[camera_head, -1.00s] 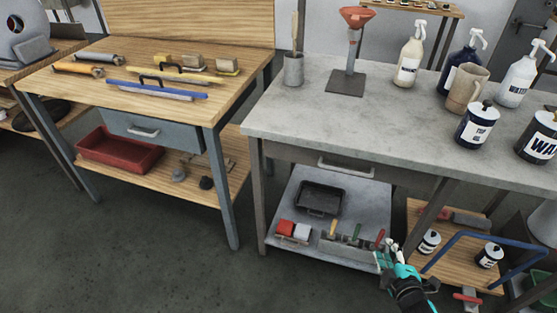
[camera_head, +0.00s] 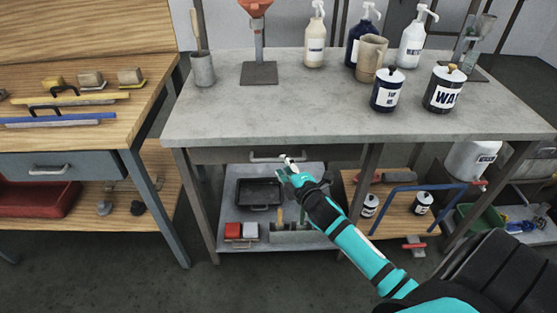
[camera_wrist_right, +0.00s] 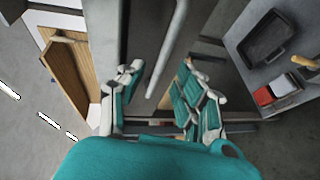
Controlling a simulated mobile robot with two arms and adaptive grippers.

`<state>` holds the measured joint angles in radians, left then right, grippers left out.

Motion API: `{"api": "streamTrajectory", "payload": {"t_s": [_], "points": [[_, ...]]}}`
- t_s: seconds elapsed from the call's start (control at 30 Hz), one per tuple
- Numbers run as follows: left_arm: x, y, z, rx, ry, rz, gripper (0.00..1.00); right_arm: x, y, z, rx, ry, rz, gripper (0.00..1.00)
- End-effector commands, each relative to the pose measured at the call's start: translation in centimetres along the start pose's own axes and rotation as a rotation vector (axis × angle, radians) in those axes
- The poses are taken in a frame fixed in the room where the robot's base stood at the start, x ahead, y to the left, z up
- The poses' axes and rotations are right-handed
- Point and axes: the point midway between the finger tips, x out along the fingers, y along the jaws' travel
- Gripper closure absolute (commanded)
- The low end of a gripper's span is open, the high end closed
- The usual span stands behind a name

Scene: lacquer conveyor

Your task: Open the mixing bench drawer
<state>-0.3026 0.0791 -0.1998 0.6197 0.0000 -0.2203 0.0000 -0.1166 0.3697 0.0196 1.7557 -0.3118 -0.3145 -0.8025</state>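The mixing bench (camera_head: 330,115) has a grey stone-like top. Its drawer (camera_head: 222,157) is under the front edge and looks shut. The metal bar handle (camera_head: 272,158) is partly covered by my right gripper (camera_head: 289,167) in the head view. In the right wrist view the handle (camera_wrist_right: 168,52) runs as a grey bar just beyond and between the spread fingers of my right gripper (camera_wrist_right: 160,98). That gripper is open and empty; I see no clear contact with the bar. My left gripper is not in view.
Bottles, a jug (camera_head: 371,60) and labelled cans (camera_head: 387,90) stand on the bench top. A lower shelf with a black tray (camera_head: 260,192) sits below the drawer. A wooden bench (camera_head: 150,95) stands at the left. Open floor lies in front.

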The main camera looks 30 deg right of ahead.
Motion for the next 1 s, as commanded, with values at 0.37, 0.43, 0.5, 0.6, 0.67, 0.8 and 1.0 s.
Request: {"api": "streamTrajectory", "payload": {"t_s": [0.37, 0.43, 0.5, 0.6, 0.67, 0.8, 1.0], "points": [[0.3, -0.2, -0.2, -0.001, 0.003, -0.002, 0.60, 4.5, -0.1, -0.1, 0.001, 0.001, -0.001, 0.66], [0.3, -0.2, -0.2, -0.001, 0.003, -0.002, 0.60, 4.7, 0.0, -0.1, 0.001, 0.001, -0.001, 0.66], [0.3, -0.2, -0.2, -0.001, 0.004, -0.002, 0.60, 4.7, 0.0, -0.1, 0.001, 0.002, -0.001, 0.66], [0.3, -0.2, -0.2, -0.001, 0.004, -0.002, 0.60, 4.7, -0.1, -0.1, 0.001, 0.002, -0.001, 0.66], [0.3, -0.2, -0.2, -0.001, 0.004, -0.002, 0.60, 4.7, -0.1, -0.1, 0.001, 0.001, -0.001, 0.66], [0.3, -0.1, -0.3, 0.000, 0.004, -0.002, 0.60, 4.7, -0.1, -0.1, 0.001, 0.001, -0.001, 0.84], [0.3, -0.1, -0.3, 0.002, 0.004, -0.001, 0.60, 4.7, -0.1, -0.1, 0.002, 0.001, -0.001, 1.00]]}}
